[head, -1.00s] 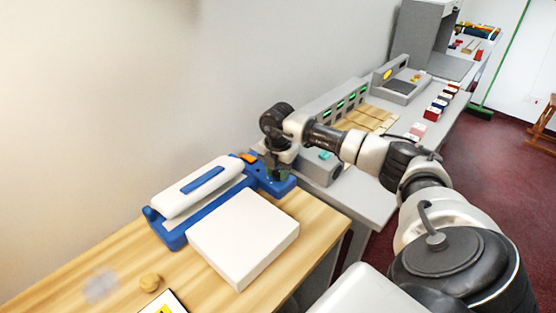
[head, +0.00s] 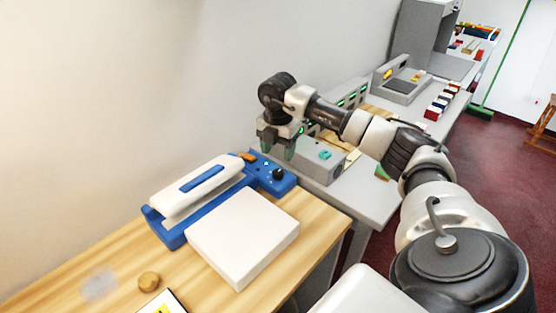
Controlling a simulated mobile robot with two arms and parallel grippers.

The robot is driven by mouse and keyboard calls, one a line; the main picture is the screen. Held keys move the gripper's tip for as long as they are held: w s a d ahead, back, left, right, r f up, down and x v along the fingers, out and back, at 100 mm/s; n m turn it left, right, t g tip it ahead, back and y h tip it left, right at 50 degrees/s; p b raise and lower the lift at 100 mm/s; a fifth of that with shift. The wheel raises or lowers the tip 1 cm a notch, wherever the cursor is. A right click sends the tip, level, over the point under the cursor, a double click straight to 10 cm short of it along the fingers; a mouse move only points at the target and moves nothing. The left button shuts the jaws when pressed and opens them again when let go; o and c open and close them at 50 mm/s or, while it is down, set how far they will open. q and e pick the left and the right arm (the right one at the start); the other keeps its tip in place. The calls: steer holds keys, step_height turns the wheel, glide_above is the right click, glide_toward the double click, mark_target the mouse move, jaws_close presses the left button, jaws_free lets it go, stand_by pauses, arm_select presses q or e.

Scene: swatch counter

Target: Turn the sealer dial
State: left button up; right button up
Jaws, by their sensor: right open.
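The sealer (head: 205,196) is a blue base with a white bar lid, on the wooden counter in the head view. Its black dial (head: 278,174) sits on the blue control end at the right, next to an orange button (head: 250,157) on the same end. My right gripper (head: 277,148) is open and empty, pointing down above and behind the dial, apart from it. The dial is in plain view; the setting it points to is too small to read. My left gripper is not in view.
A white slab (head: 243,238) lies in front of the sealer. A round tan piece (head: 149,281) and a yellow-marked card (head: 165,304) lie near the front. A grey box with a teal button (head: 322,160) stands right of the sealer on the grey table (head: 365,198).

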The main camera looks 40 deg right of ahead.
mark_target(278, 171)
step_height(278, 171, up, 4)
steer(key=shift+f, duration=0.1)
steer(key=shift+f, duration=0.1)
stand_by(0.6)
